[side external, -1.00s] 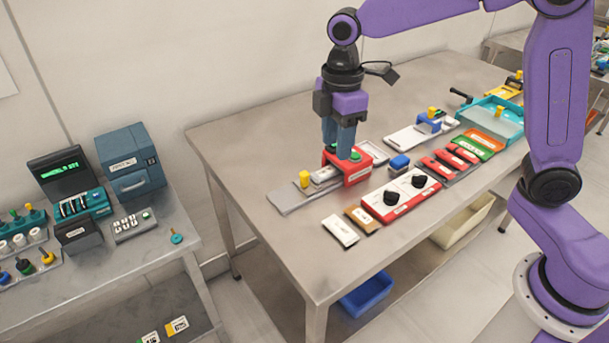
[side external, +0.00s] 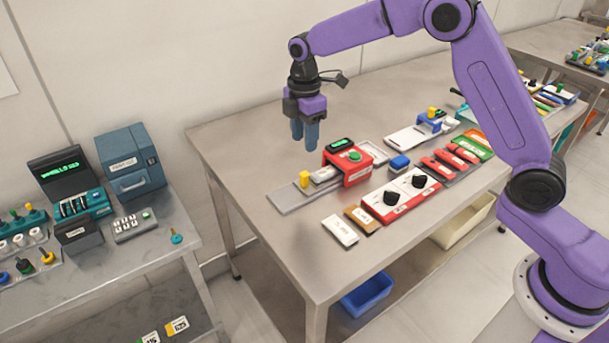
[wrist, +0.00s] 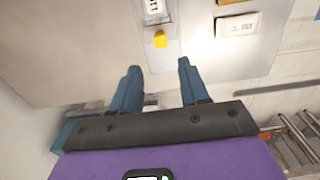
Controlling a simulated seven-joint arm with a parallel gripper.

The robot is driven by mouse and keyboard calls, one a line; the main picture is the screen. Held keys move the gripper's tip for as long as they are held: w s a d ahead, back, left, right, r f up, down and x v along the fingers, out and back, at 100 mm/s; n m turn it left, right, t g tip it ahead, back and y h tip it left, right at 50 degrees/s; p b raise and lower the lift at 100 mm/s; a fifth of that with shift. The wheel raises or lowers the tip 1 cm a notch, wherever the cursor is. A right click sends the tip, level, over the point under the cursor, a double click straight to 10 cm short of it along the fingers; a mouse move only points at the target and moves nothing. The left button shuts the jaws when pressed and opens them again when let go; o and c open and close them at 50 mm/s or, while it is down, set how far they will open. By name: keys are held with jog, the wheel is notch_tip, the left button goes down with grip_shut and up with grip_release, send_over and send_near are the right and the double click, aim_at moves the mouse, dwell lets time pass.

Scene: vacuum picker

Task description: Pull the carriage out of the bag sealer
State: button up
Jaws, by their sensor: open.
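A red sealer-like housing (side external: 358,175) with a green button (side external: 354,156) on top stands on the table. A flat grey track (side external: 287,199) runs out from its left side. On the track sits a pale carriage (side external: 323,174), partly under the housing, with an upright yellow knob (side external: 304,179) at its outer end. The yellow knob (wrist: 160,40) also shows in the wrist view, ahead of the fingers, beside the carriage's labelled top (wrist: 153,8). My gripper (side external: 304,146) is open and empty, pointing down, above and behind the knob, touching nothing.
A blue device with a yellow knob (side external: 430,121) stands farther right. The table's left part is clear.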

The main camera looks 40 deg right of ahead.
aim_at(304, 175)
notch_tip(304, 175, down, 12)
jog(key=shift+f, duration=0.1)
dwell(0.4)
grip_shut()
